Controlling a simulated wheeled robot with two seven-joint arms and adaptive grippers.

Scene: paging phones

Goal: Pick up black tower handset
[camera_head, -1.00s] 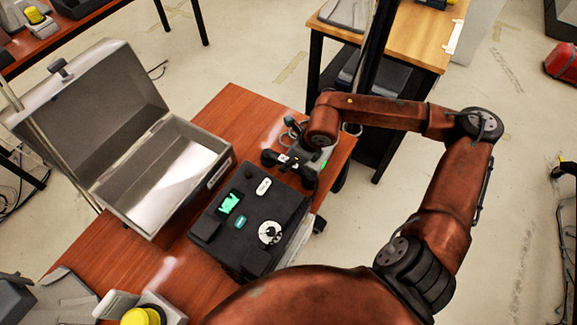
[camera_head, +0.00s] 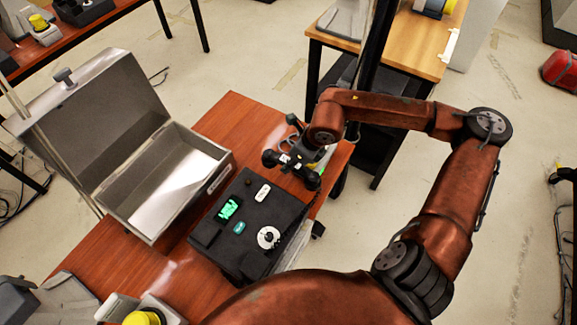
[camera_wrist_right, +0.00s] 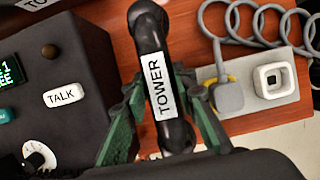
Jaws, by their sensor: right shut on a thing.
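The black tower handset (camera_head: 282,160) is at the far right end of the red-brown table, beyond the black phone box. In the right wrist view its white label reads TOWER (camera_wrist_right: 158,85). My right gripper (camera_wrist_right: 161,118), with green fingers, is closed around the handset's middle, one finger on each side. It also shows in the head view (camera_head: 297,163), partly hidden by my wrist. Whether the handset touches its base I cannot tell. My left gripper is not in view.
The black phone box (camera_head: 255,215) with a green screen, dial and TALK label sits beside the handset. A grey coiled cord (camera_wrist_right: 255,22) and grey base (camera_wrist_right: 272,80) lie right of it in the wrist view. An open grey case (camera_head: 150,215) stands left.

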